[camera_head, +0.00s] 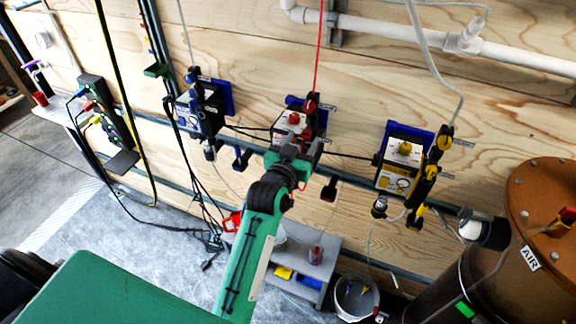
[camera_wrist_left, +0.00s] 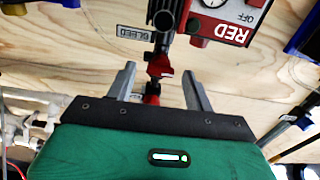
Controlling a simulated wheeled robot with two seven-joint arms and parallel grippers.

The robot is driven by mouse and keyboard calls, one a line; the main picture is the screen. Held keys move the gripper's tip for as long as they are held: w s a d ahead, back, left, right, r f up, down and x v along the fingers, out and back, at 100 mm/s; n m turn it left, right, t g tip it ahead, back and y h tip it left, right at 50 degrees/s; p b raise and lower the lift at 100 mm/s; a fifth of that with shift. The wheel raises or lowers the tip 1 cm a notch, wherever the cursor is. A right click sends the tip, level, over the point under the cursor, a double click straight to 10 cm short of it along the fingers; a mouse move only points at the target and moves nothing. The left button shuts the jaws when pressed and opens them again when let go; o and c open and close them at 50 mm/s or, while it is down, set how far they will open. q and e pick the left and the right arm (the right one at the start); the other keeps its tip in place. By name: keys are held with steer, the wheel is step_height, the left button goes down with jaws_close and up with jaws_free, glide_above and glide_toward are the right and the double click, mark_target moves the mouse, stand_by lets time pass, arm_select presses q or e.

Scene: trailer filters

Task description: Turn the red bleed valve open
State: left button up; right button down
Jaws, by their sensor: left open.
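The red bleed valve (camera_wrist_left: 160,67) shows in the left wrist view as a small red handle on a dark vertical fitting, beside a BLEED label (camera_wrist_left: 134,33). My left gripper (camera_wrist_left: 159,72) is open, with one finger on each side of the valve in the picture. I see no clear contact, and the depth gap is hard to judge. In the head view, my left gripper (camera_head: 294,148) is in front of the red unit (camera_head: 291,121) and hides its lower part and the valve. My right gripper is not in view.
The red unit's box (camera_wrist_left: 222,18) is close above right. A blue unit (camera_head: 203,108) hangs to the left and a yellow unit (camera_head: 403,160) to the right on the plywood wall. A grey bench (camera_head: 318,243), a bucket (camera_head: 356,296) and a brown AIR tank (camera_head: 540,190) stand below.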

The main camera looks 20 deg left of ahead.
arm_select(q)
steer(key=s+b, duration=0.3)
steer(key=s, duration=0.7)
steer(key=shift+s+a, duration=0.15)
steer(key=shift+s, duration=0.2)
steer(key=d+f+m+g+h, duration=0.1)
steer(key=d+f+g, duration=0.15)
steer(key=f, duration=1.35)
steer(key=d+f+g, duration=0.2)
steer(key=f+g, duration=0.2)
steer(key=f, duration=1.3)
steer(key=s+a+f+m+g, duration=0.1)
steer(key=s+f+g, duration=0.1)
steer(key=s+f, duration=0.7)
steer(key=s+a+f+g, duration=0.15)
steer(key=s+f, duration=0.25)
steer(key=f, duration=0.8)
steer(key=s+a+f+g, duration=0.2)
steer(key=s+f, duration=0.4)
steer(key=s, duration=0.4)
steer(key=s+a+f+g+y, duration=0.1)
steer(key=s+a+f, duration=0.3)
steer(key=s, duration=0.6)
steer(key=s+a+f+g, duration=0.2)
steer(key=s+f+g, duration=0.2)
steer(key=s+f, duration=0.4)
steer(key=s, duration=0.3)
steer(key=shift+a+y, duration=0.3)
steer(key=shift+a, duration=0.1)
